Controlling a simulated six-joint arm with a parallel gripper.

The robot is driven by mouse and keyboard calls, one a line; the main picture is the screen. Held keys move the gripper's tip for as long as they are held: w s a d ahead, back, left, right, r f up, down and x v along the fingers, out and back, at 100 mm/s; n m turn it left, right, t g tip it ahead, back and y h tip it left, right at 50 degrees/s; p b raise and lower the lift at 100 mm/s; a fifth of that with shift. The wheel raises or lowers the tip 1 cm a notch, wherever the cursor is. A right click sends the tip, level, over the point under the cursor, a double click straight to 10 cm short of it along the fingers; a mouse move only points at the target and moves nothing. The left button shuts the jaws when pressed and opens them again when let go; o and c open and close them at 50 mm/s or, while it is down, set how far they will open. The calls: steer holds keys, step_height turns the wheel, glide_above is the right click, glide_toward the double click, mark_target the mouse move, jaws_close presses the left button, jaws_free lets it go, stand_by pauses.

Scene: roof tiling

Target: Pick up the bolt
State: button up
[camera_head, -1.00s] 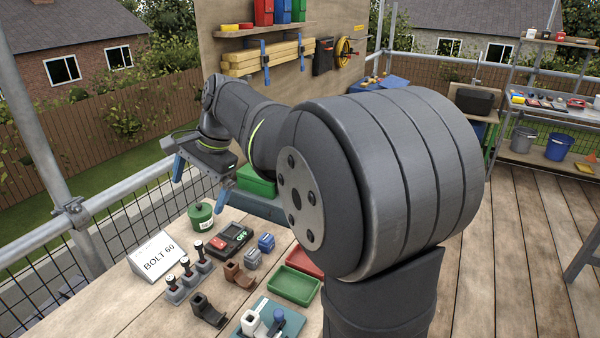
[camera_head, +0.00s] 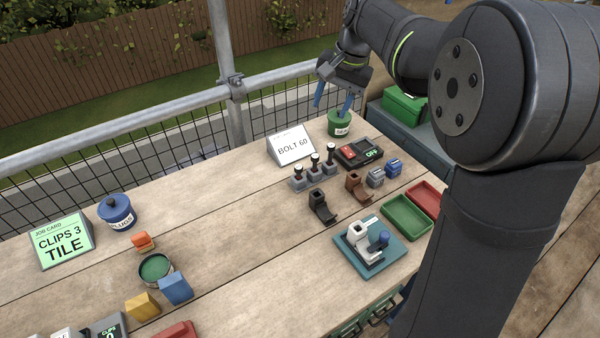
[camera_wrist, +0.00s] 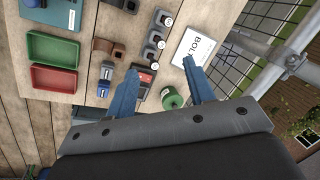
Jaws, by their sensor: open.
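I cannot tell for certain which piece is the bolt. My gripper (camera_head: 333,103) is open and empty, with blue fingers, above the bench's far end near a green pot (camera_head: 340,123). In the wrist view my gripper (camera_wrist: 160,70) has the fingers spread either side of the pot (camera_wrist: 172,98).
A red-and-black device (camera_head: 359,152) lies close right of the upright pieces. Dark and brown brackets (camera_head: 321,207), green (camera_head: 407,217) and red trays, and a teal fixture plate (camera_head: 367,246) stand nearer. A railing (camera_head: 170,115) borders the bench. The bench's middle is clear.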

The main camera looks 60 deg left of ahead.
steer(key=s+a+f+n+t+h, duration=0.2)
steer(key=s+a+f+n, duration=0.4)
steer(key=n, duration=0.6)
glide_toward(299, 166)
steer(key=f, duration=0.5)
steer(key=shift+s+f, duration=0.3)
steer(key=shift+f, duration=0.1)
steer(key=f, duration=0.5)
steer(key=shift+w+f, duration=0.1)
steer(key=shift+w, duration=0.2)
jaws_close()
